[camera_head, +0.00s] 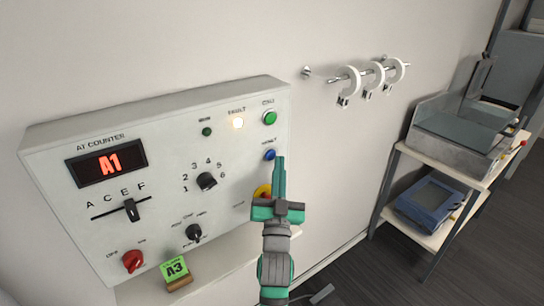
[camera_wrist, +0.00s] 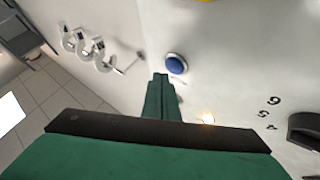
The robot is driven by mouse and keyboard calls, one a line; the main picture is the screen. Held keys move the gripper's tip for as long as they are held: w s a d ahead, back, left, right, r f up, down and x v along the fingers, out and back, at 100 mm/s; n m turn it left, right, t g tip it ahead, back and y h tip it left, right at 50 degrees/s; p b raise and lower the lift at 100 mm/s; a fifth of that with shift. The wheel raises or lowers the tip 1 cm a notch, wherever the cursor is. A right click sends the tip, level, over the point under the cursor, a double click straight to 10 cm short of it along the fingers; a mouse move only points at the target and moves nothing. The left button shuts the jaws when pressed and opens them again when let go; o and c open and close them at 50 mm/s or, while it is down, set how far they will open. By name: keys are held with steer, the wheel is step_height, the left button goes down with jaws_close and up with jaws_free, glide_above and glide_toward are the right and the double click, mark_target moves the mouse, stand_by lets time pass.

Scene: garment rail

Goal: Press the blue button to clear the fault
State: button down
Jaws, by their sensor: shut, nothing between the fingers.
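The blue button (camera_head: 269,155) sits on the right side of a white wall panel (camera_head: 160,180), below a green button. In the wrist view the blue button (camera_wrist: 176,64) is close to my fingertips, a little beyond and to their right. My gripper (camera_head: 279,162) is shut and empty, its green fingers pointing up beside the blue button in the head view. In the wrist view my gripper (camera_wrist: 161,78) shows its fingers together. I cannot tell whether the tips touch the panel; the button is apart from them in the picture. The fault lamp (camera_head: 237,123) glows; it also shows in the wrist view (camera_wrist: 207,119).
The panel carries a green button (camera_head: 270,118), a rotary dial (camera_head: 207,181), a slider (camera_head: 131,210), a red knob (camera_head: 132,261) and a display (camera_head: 107,163) reading A1. White rings hang on a rail (camera_head: 375,77) at right.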

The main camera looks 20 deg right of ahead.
steer(key=shift+a, duration=0.15)
stand_by(0.7)
stand_by(0.5)
steer(key=shift+w, duration=0.5)
stand_by(0.3)
